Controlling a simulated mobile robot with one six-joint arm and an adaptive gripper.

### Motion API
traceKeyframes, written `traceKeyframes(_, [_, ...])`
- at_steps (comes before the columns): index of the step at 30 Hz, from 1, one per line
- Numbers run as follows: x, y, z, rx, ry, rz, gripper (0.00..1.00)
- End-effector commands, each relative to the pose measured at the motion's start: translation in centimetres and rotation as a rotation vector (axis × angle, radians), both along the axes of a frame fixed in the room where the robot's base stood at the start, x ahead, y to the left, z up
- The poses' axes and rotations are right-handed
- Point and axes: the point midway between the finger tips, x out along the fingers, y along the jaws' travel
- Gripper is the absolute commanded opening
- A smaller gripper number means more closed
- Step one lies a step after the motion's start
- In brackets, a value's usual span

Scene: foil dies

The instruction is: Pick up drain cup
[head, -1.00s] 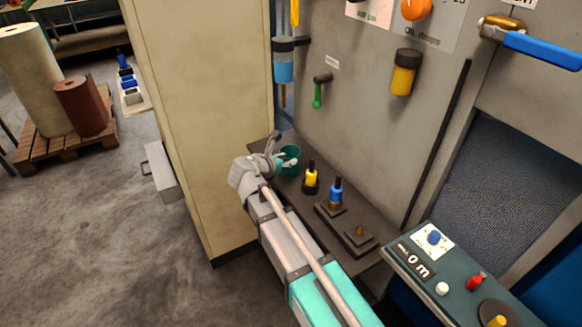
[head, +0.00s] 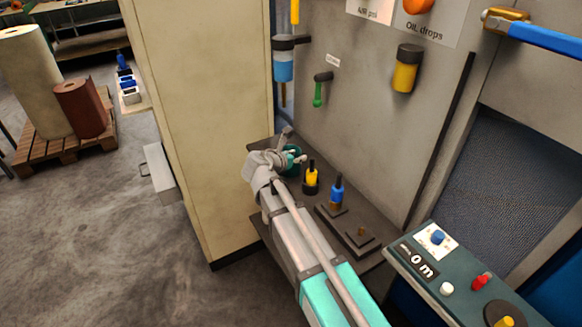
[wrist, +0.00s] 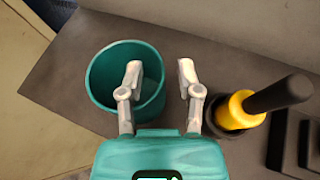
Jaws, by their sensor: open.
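The drain cup is a teal open cup (wrist: 100,88) standing upright on the dark shelf, on the left in the wrist view. It shows partly in the head view (head: 297,167), largely hidden behind my gripper. My gripper (wrist: 158,75) is open, with one finger over the inside of the cup and the other outside it, to the right. The cup's right wall lies between the two fingers. I cannot tell whether either finger touches the cup.
A yellow bottle with a black top (wrist: 238,108) stands close right of my gripper. A blue bottle (head: 336,190) and stepped dark blocks (head: 360,240) are farther right on the shelf (head: 262,147). A beige cabinet (head: 200,120) stands left, the grey machine wall (head: 350,130) behind.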

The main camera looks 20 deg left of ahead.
Motion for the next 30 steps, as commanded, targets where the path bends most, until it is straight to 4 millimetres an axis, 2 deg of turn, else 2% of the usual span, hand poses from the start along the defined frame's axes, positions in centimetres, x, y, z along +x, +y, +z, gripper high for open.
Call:
traceKeyframes(17, [0.21, -0.09, -0.07, 0.0, 0.0, 0.0, 0.45])
traceKeyframes(18, [0.22, -0.08, -0.07, 0.0, 0.0, 0.0, 0.44])
traceKeyframes(25, [0.2, -0.08, -0.08, 0.0, 0.0, 0.0, 0.01])
traceKeyframes(30, [0.2, -0.06, -0.07, 0.0, 0.0, 0.0, 0.0])
